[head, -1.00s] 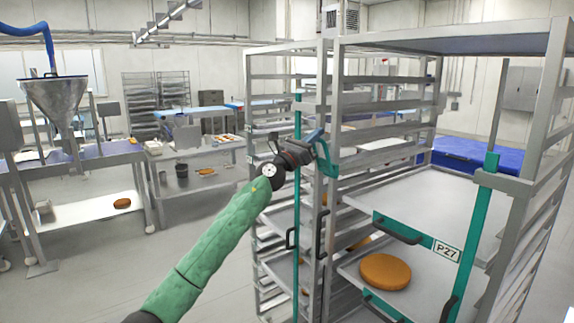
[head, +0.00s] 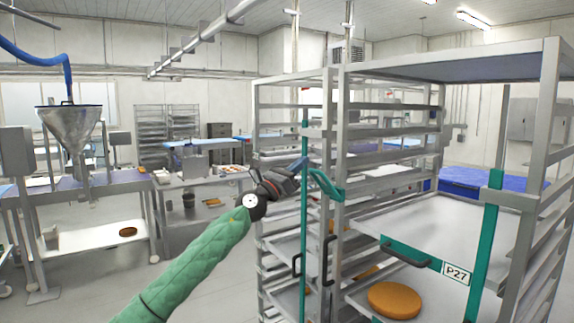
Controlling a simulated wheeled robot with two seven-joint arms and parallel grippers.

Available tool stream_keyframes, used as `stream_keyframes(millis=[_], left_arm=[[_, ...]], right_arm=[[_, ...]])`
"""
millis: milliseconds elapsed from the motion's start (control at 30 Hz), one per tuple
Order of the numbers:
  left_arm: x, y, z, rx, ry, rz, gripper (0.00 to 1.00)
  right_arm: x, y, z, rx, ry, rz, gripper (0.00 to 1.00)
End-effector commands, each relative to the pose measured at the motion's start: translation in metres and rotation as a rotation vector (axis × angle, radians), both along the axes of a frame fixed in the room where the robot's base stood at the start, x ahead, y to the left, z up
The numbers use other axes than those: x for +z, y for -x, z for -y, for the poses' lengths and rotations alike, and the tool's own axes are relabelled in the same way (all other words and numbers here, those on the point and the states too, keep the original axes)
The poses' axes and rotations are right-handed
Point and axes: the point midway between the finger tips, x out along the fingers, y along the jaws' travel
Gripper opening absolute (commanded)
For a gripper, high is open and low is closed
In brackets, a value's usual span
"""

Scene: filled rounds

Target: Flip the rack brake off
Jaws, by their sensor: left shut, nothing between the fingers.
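A tall metal rack (head: 545,130) with a teal front bar marked P27 stands at the right. A second slatted rack (head: 260,130) stands beside it on the left. I cannot make out a brake on either rack, and the feet of the P27 rack are out of view. My left gripper (head: 303,174) is shut and empty, in front of the racks' adjoining posts. A curved teal piece (head: 326,185) shows right at its fingertips; I cannot tell whether they touch. My right gripper is not in view.
An orange-brown round (head: 394,300) lies low in the P27 rack, below a pale tray (head: 440,232). A funnel (head: 70,127) stands over a table at the left. Work tables line the back.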

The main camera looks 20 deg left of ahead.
Motion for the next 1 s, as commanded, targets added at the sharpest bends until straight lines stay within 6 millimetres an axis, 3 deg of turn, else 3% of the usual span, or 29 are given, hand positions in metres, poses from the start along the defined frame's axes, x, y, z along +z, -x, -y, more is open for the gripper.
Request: stream_keyframes(millis=[400,1000], left_arm=[[0.01,0.031,-0.024,0.0,-0.002,0.001,0.0],[0.01,0.036,-0.029,-0.001,0.0,-0.001,0.0]], right_arm=[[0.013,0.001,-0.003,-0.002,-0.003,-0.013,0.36],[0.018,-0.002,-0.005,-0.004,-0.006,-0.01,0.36]])
